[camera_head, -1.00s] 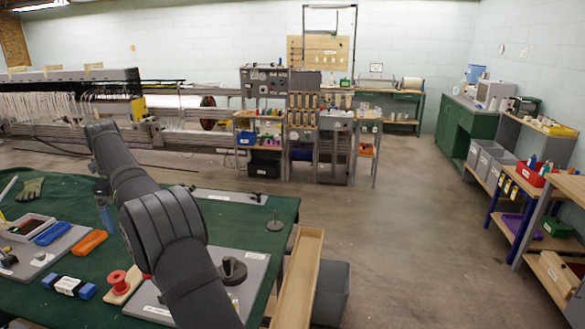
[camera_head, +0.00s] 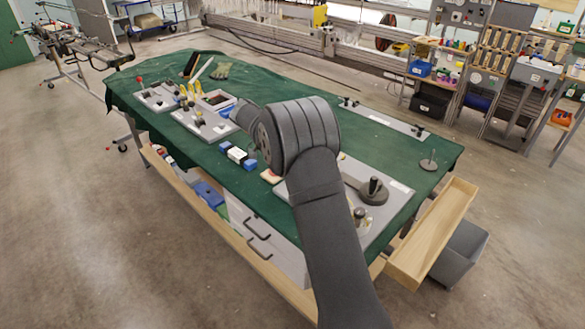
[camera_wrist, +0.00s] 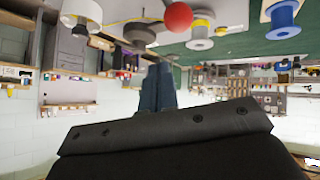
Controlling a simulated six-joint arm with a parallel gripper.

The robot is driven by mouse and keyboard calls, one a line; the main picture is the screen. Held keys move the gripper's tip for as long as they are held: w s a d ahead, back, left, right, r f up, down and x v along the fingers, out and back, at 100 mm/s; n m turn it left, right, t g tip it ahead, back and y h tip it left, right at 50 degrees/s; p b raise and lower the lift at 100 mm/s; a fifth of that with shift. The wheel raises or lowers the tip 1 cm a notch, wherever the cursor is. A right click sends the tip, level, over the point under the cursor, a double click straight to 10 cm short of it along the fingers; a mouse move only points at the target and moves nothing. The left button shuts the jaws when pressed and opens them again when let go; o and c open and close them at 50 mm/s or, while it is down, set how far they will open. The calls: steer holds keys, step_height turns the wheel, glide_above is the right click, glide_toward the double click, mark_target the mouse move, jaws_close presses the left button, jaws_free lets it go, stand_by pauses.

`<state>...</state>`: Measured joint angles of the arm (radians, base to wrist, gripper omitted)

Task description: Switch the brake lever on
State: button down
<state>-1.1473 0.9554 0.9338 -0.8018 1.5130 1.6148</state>
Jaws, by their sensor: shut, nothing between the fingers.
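A red ball knob (camera_wrist: 178,17) shows close up at the top of the wrist view, beside a grey disc (camera_wrist: 138,33) over a pale board. It may be the brake lever's knob; its shaft and position are unclear. My gripper (camera_wrist: 158,72) is shut and empty, below the knob in that picture and apart from it. In the head view, my arm hides the gripper and part of the grey board (camera_head: 375,235) with a black-handled disc (camera_head: 373,190). Another red-knobbed lever (camera_head: 139,80) stands on the far-left board.
The green-covered table (camera_head: 310,110) carries several fixture boards and a blue-and-white block (camera_head: 238,156). A wooden trough (camera_head: 432,235) and grey bin (camera_head: 462,255) stand at its right end. A yellow-and-white spool (camera_wrist: 200,33) and blue spool (camera_wrist: 284,18) show in the wrist view.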

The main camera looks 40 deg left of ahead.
steer(key=s+a+f+n+t+y, duration=0.2)
steer(key=s+f+n+t+y, duration=0.2)
steer(key=n, duration=0.9)
steer(key=s+a+f+n+t+y, duration=0.3)
steer(key=s+f+n+t+y, duration=0.1)
steer(key=n, duration=1)
steer(key=shift+s+a+f+t, duration=0.35)
steer(key=shift+s+f+t, duration=0.25)
steer(key=shift+t, duration=0.2)
steer(key=w, duration=0.6)
steer(key=w+a, duration=0.1)
steer(key=w, duration=0.2)
steer(key=shift+w+a+f, duration=0.1)
steer(key=shift+w+f, duration=0.15)
steer(key=shift+w, duration=0.15)
steer(key=shift+d+r, duration=0.15)
steer(key=shift+d, duration=0.15)
steer(key=shift+s+d+r, duration=0.15)
steer(key=shift+d+r, duration=0.1)
steer(key=shift+d, duration=0.5)
steer(key=shift+s+d+r, duration=0.15)
steer(key=shift+d+r, duration=0.1)
steer(key=shift+d, duration=0.5)
